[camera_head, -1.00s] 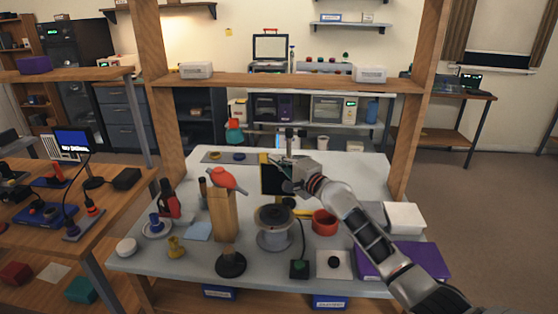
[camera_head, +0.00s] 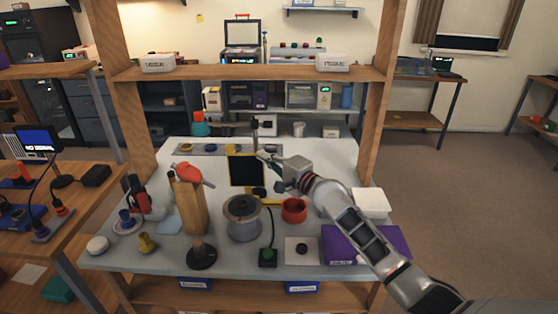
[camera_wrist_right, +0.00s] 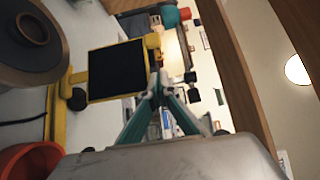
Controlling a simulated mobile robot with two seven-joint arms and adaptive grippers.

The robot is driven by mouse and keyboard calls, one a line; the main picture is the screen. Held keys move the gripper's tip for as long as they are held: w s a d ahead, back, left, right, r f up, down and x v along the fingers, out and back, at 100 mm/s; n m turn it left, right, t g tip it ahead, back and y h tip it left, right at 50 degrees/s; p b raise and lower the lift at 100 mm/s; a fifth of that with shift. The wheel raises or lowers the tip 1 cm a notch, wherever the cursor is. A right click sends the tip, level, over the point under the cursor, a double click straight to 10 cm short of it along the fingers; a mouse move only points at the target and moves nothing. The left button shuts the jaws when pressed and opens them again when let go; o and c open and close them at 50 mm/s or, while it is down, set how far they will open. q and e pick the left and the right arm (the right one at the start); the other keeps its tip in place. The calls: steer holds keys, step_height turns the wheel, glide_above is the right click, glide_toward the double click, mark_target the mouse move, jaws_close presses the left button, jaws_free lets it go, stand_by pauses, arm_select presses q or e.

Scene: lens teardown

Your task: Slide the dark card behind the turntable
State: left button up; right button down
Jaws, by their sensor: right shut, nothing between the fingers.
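The dark card (camera_head: 246,170) is a black square with a yellow edge. It stands upright behind the grey round turntable (camera_head: 242,208) on the white table. In the right wrist view the card (camera_wrist_right: 117,71) shows beside a yellow frame, with the turntable (camera_wrist_right: 28,40) at the upper left. My right gripper (camera_head: 262,156) is at the card's upper right, its fingers shut and empty. The fingertips (camera_wrist_right: 158,84) show right of the card in the wrist view; I cannot tell whether they touch it. My left gripper is not in view.
A red bowl (camera_head: 293,210) stands right of the turntable, below my right gripper. A wooden block (camera_head: 190,207) with a red top stands to the left. A purple box (camera_head: 345,243) and a white box (camera_head: 370,203) lie at the right. Wooden posts (camera_head: 388,100) flank the table.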

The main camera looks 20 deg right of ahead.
steer(key=shift+p+v, duration=0.3)
steer(key=shift+v, duration=2.3)
